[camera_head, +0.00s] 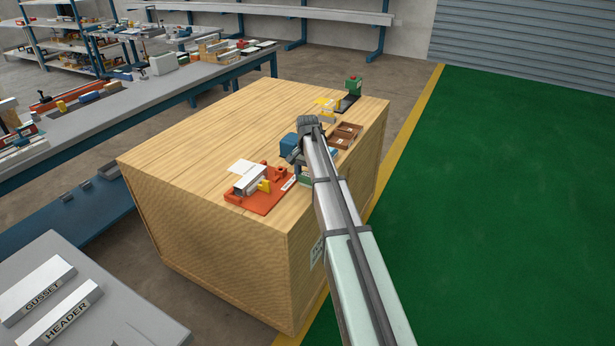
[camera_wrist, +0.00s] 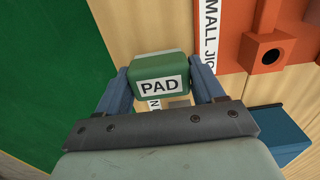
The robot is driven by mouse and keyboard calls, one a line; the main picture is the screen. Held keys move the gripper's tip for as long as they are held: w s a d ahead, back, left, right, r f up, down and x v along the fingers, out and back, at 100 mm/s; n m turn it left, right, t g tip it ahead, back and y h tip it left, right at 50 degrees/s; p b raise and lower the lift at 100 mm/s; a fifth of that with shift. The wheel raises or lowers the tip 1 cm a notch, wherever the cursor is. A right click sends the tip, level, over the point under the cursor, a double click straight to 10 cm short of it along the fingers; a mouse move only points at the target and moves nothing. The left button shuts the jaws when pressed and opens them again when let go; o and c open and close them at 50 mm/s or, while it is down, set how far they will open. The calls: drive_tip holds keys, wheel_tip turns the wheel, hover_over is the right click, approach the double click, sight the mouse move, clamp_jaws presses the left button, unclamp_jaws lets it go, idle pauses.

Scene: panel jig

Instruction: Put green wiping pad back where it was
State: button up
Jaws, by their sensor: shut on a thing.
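The green wiping pad (camera_wrist: 160,68), with a white PAD label, is between the two blue fingers of my gripper (camera_wrist: 161,80) in the wrist view. My gripper is shut on it. A white label with a letter N shows just below the pad, mostly hidden by the pad and gripper. In the head view a bit of green (camera_head: 303,181) shows beside my arm, near the crate top's right edge. My arm hides much of the gripper there. I cannot tell the pad's exact height above the wood.
The red jig (camera_head: 262,203), labelled SMALL JIG, stands left of my gripper on the wooden crate top (camera_head: 210,142). A blue box (camera_head: 289,145), a brown divided tray (camera_head: 346,132) and a dark tray (camera_head: 347,104) lie beyond. The crate top's left part is clear.

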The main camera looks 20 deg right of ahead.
sight(308, 175)
drive_tip(key=shift+f, duration=0.15)
drive_tip(key=o, duration=0.8)
drive_tip(key=shift+o, duration=1)
drive_tip(key=shift+w, duration=0.1)
drive_tip(key=shift+a, duration=0.1)
drive_tip(key=shift+w+r, duration=0.15)
drive_tip(key=shift+r, duration=0.45)
wheel_tip(308, 175, up, 11)
drive_tip(key=shift+s, duration=0.25)
